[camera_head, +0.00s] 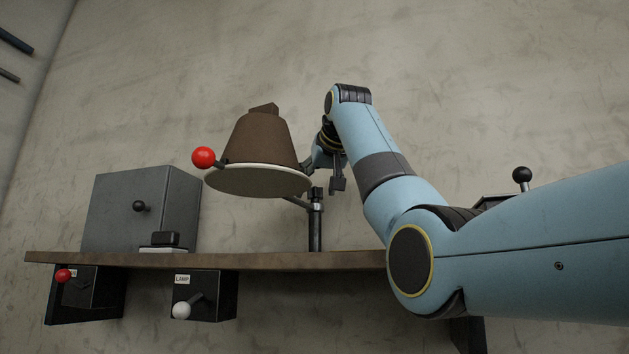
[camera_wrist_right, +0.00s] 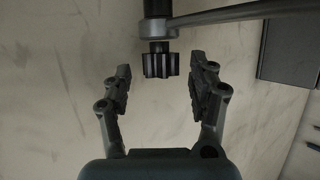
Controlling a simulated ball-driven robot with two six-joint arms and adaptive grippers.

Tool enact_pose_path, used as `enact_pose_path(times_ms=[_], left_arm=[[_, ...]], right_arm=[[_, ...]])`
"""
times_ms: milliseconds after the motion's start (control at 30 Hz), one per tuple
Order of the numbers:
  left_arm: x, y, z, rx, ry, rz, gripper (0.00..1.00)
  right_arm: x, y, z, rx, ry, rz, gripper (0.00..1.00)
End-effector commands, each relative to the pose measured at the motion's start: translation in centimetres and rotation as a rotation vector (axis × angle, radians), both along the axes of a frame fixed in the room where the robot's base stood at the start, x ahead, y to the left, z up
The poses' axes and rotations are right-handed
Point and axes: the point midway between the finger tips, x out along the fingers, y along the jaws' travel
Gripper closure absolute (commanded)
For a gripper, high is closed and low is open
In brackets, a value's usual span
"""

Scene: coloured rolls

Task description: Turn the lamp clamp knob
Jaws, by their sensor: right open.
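The lamp has a brown shade (camera_head: 262,138) with a pale rim and a red ball on its left. It stands on a dark post (camera_head: 315,228) on the shelf. The ribbed black clamp knob (camera_wrist_right: 160,65) sits at the end of the post, beside a grey collar (camera_wrist_right: 158,29) with an arm. In the head view the knob (camera_head: 316,192) is small, at the post's top. My right gripper (camera_head: 334,178) is beside the shade, close to the knob. In the right wrist view my right gripper (camera_wrist_right: 161,82) is open, its fingers apart on either side of the knob with gaps. My left gripper is out of view.
A brown shelf (camera_head: 220,261) carries a grey box (camera_head: 125,213) at left. Below hang a switch box labelled LAMP (camera_head: 205,293) with a white ball lever and another box (camera_head: 95,292) with a red ball. A black ball knob (camera_head: 521,175) shows behind my right arm.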

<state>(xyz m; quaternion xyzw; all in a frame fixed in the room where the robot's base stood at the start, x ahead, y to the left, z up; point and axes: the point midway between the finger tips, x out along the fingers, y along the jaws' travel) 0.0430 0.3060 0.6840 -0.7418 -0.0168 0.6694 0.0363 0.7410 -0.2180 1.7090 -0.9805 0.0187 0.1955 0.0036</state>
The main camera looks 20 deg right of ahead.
Motion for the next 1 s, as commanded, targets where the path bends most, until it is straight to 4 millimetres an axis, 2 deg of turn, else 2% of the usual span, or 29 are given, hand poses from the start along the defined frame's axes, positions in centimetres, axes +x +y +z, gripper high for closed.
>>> enact_pose_path(times_ms=[33,200,467,900,1000], left_arm=[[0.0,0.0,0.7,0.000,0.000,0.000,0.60],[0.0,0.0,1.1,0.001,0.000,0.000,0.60],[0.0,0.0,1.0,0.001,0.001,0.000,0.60],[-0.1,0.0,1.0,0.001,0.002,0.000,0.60],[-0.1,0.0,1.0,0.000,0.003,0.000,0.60]], right_arm=[[0.6,0.0,0.0,0.000,0.003,0.000,0.41],[1.7,0.0,-0.7,0.000,0.001,0.000,0.41],[1.8,0.0,-0.8,0.000,0.000,0.001,0.41],[1.8,0.0,-0.8,0.000,0.000,0.001,0.97],[1.8,0.0,-0.8,0.000,0.000,0.002,0.98]])
